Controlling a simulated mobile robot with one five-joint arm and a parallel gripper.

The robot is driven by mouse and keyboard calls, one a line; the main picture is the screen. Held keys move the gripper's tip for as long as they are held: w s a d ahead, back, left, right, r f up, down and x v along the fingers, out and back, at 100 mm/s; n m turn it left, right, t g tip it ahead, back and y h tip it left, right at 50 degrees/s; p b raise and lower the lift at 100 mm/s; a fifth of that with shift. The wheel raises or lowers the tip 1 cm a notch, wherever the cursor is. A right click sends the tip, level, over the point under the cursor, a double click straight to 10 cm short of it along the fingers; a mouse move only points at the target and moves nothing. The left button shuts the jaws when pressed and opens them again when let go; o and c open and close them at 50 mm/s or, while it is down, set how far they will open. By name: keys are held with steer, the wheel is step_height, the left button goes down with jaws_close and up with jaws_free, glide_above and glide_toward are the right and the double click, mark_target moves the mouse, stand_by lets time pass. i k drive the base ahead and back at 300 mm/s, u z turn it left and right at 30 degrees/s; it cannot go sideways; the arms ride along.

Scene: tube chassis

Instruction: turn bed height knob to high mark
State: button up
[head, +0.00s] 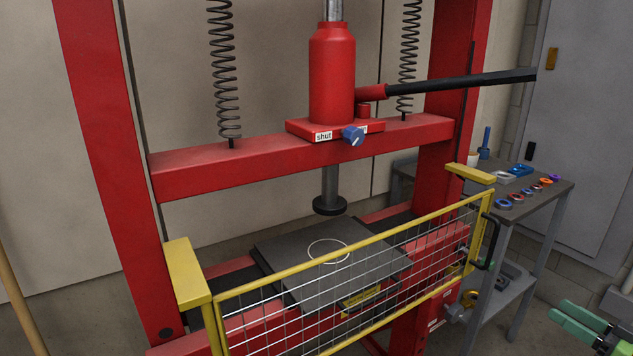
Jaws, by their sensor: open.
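A red press frame (95,150) stands in the middle of the head view. A small grey round part (456,313), perhaps the bed height knob, is low on its right side, with small white labels (436,323) beside it. The labels are too small to read, and I cannot tell where the knob points. The dark press bed (275,243) with a white ring is behind the guard. My gripper (583,328), with green fingers, is at the bottom right corner, open and partly cut off. It is apart from the press, right of the grey part.
A yellow mesh guard (350,261) closes the press front. A blue knob (353,136) is beside a "shut" label under the red jack (332,75). A grey side table (553,193) with coloured rings stands at right. Floor is free between table and gripper.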

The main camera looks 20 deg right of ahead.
mark_target(454, 313)
steer(key=k, duration=0.95)
